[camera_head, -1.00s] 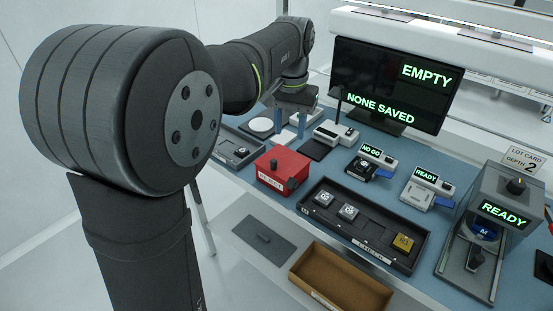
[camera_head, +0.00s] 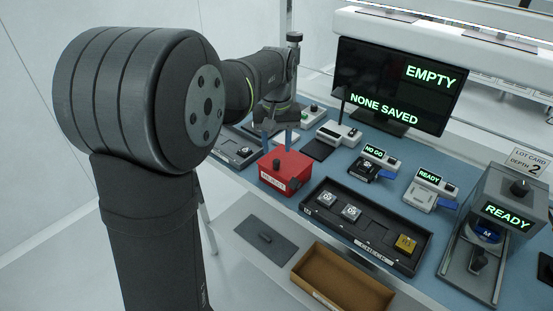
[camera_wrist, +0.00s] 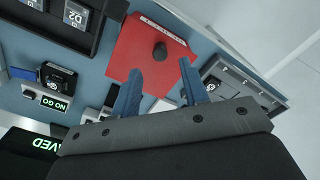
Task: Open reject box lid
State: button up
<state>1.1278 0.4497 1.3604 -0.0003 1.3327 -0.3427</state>
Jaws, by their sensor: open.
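The red reject box (camera_head: 292,168) stands near the front left of the blue bench, with its label on the front. Its lid looks shut. A dark knob (camera_wrist: 160,52) stands up from the red top in the wrist view. My gripper (camera_head: 277,138) is open and empty above the back of the box. In the wrist view the two blue fingers of my gripper (camera_wrist: 158,80) are spread apart, with the knob ahead of and between their tips. I cannot tell the height gap between fingertips and knob.
A black tray (camera_head: 372,236) with several small parts sits right of the box. Test units (camera_head: 375,160) stand behind the tray, and a monitor (camera_head: 395,85) is at the back. A brown open bin (camera_head: 335,275) and a grey plate (camera_head: 258,238) lie below in front.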

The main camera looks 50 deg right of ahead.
aim_at(276, 160)
notch_tip(276, 160, down, 6)
jog(key=shift+r, duration=0.15)
grip_shut()
